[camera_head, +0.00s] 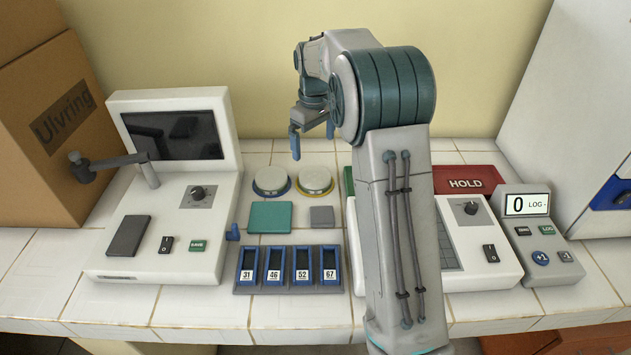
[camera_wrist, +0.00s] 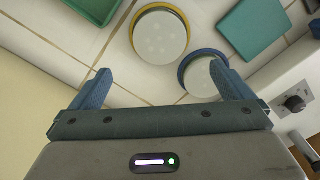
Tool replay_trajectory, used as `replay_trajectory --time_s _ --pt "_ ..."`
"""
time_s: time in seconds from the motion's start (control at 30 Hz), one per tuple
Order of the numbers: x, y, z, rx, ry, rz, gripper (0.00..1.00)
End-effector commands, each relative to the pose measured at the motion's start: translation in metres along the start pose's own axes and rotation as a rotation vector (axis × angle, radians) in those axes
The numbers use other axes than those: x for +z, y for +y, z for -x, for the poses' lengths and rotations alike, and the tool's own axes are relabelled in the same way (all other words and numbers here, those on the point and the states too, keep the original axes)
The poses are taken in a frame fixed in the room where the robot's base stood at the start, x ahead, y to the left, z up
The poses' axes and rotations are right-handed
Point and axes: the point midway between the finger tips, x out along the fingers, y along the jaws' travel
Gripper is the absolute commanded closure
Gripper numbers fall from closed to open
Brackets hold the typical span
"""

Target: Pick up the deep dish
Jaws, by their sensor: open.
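Two round, pale-lidded dishes stand side by side on the tiled bench. One has a blue ring (camera_head: 271,180) and the other a yellow ring (camera_head: 315,180). I cannot tell for sure which is the deep dish. In the wrist view the yellow-ringed dish (camera_wrist: 160,35) lies ahead between the finger lines, and the blue-ringed dish (camera_wrist: 203,78) is partly covered by the right finger. My gripper (camera_head: 312,137) is open and empty, above and behind the dishes. Its blue fingers (camera_wrist: 160,72) are spread wide in the wrist view.
A teal square pad (camera_head: 270,217) and a grey pad (camera_head: 321,216) lie in front of the dishes. A rack of numbered blue slots (camera_head: 288,289) is nearer. A white device with a screen (camera_head: 165,260) stands left; a red HOLD tray (camera_head: 480,172) lies right. My arm hides part of the right side.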

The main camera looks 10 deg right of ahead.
Motion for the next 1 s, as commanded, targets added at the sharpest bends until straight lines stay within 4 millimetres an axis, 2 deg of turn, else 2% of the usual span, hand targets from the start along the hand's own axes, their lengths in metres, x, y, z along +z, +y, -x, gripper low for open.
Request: replay_trajectory --time_s 0.1,0.3,0.47,0.8,1.0 --pt "0.001 -0.001 -0.026 -0.003 -0.004 -0.001 0.0" --pt "0.001 -0.001 -0.056 -0.002 -0.003 -0.001 0.0" --pt "0.001 0.0 -0.065 -0.001 -0.001 -0.001 0.0" --pt "0.004 0.0 -0.11 0.0 -0.001 -0.001 0.0" --pt "0.004 0.0 -0.115 0.002 0.0 -0.001 0.0"
